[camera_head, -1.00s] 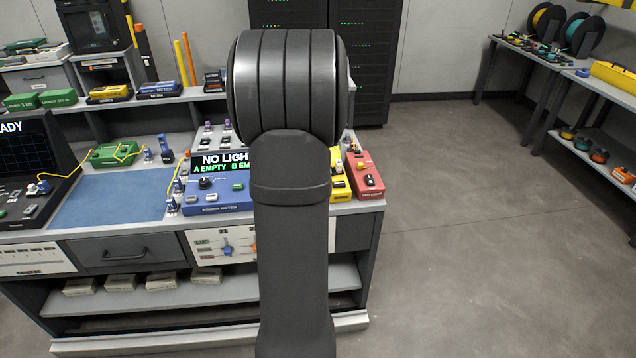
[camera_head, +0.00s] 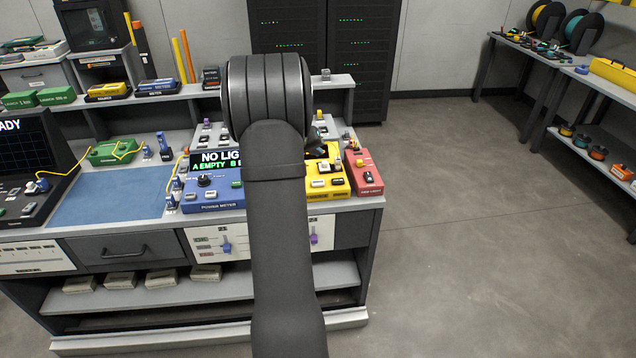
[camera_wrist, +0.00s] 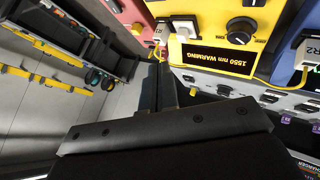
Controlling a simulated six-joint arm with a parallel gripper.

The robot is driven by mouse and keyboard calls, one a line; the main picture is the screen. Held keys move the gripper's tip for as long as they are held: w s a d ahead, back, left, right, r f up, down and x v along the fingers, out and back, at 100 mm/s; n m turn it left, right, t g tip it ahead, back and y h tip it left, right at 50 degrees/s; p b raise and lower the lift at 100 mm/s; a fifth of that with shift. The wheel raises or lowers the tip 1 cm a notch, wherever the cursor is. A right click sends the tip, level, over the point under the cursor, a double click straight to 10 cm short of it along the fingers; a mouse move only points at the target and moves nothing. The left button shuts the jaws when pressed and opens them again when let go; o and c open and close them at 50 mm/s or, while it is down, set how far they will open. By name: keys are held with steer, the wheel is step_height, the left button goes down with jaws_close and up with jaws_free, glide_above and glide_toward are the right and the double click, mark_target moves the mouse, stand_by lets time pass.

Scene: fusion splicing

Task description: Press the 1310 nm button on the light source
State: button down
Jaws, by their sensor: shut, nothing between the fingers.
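The light source is the yellow box (camera_head: 322,187) on the bench, partly hidden behind my arm in the head view. A pale button and a dark button show on its front part. In the wrist view it appears upside down (camera_wrist: 215,55), with a black knob (camera_wrist: 241,29) and a dark screen (camera_wrist: 215,57) reading "1550 nm WARMING". I cannot make out which button is the 1310 nm one. My gripper (camera_wrist: 157,72) is shut and empty, with its fingertips beside the screen end of the light source in the wrist view. I cannot tell whether they touch anything.
The blue power meter (camera_head: 214,196) stands left of the light source, its screen partly covered by my arm. A red box (camera_head: 366,178) stands close on the right. A blue mat (camera_head: 108,195) lies farther left. Cables and plugs sit behind the boxes. Open floor lies to the right.

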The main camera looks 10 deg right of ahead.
glide_toward(321, 180)
steer(key=shift+w+d+r+x, duration=0.1)
steer(key=shift+r+x, duration=0.05)
steer(key=shift+x, duration=0.7)
steer(key=shift+w+d+r+x, duration=0.1)
steer(key=shift+r+x, duration=0.05)
steer(key=shift+x, duration=0.75)
steer(key=shift+w+d+r+x, duration=0.1)
steer(key=shift+r+x, duration=0.05)
steer(key=shift+x, duration=0.7)
steer(key=shift+f, duration=0.4)
steer(key=shift+f, duration=0.45)
stand_by(0.7)
steer(key=shift+r, duration=0.9)
steer(key=shift+r, duration=2.5)
steer(key=shift+f, duration=0.1)
